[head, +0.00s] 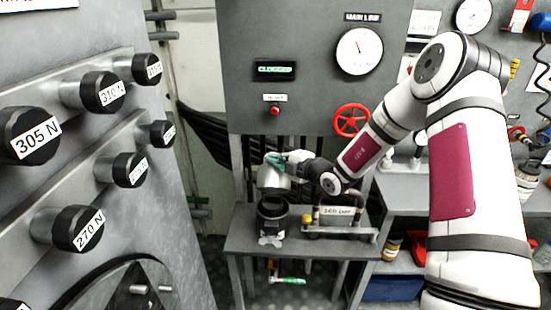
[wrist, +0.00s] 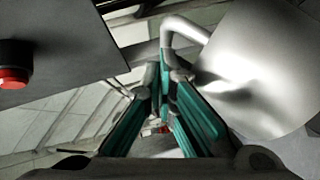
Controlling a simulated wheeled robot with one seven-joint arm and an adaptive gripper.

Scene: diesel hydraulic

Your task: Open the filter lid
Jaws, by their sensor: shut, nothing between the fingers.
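The filter's silver lid (head: 272,179) shows above the black filter body (head: 271,219) on the small grey table. It looks raised and tilted, with a gap over the body, but my gripper partly hides the joint between them. My gripper (head: 273,158), with teal fingers, is at the lid's top edge. In the wrist view my gripper (wrist: 163,75) is shut with nothing held. The lid (wrist: 268,65) fills the right side there. Its bent metal handle (wrist: 185,28) lies just beyond the fingertips; I cannot tell whether they touch.
The grey panel with a gauge (head: 359,51) and red button (head: 275,111) stands behind. The red button (wrist: 14,78) also shows at the left in the wrist view. A red valve wheel (head: 351,120) is near my arm. Pipework (head: 340,229) sits right of the filter.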

